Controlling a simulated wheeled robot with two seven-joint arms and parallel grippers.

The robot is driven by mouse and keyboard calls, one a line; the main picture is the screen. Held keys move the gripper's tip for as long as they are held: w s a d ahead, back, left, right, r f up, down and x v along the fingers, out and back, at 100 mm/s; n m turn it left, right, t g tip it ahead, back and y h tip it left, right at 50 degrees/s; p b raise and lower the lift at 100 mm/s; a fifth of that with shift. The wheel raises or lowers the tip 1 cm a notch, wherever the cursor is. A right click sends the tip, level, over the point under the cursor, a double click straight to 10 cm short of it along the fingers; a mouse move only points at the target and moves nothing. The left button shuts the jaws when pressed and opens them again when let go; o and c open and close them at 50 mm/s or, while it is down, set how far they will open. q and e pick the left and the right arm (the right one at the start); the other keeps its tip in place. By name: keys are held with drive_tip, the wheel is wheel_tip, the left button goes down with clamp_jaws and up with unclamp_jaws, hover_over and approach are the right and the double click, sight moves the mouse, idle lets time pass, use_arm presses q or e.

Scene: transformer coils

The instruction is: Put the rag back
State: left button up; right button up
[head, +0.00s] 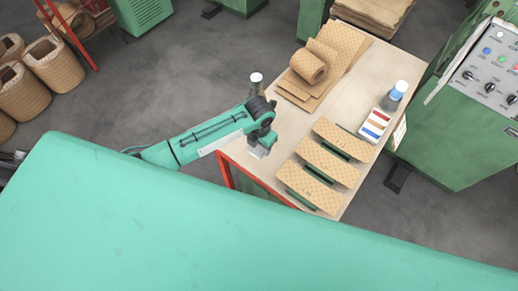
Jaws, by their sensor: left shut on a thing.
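My left gripper (265,138) reaches in from the left over the left edge of the workbench (285,125). It is shut on a small grey piece that looks like the rag (258,151). The rag hangs just below the fingers, over or close to the bench top; I cannot tell whether it touches the wood. The fingertips are small and partly hidden by the wrist. My right gripper is not in view.
Curved patterned insulation pieces (328,164) lie in a row to the right. Patterned sheets and a roll (308,67) lie at the back.

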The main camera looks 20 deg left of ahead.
sight(259, 153)
use_arm(q)
drive_tip(key=shift+f, duration=0.8)
drive_tip(key=shift+f+p, duration=0.45)
drive_tip(key=shift+f, duration=1.55)
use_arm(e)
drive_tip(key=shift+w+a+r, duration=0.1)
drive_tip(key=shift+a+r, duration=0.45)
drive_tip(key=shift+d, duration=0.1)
use_arm(q)
drive_tip(key=shift+f, duration=0.15)
drive_tip(key=o, duration=0.9)
drive_tip(key=shift+o, duration=0.2)
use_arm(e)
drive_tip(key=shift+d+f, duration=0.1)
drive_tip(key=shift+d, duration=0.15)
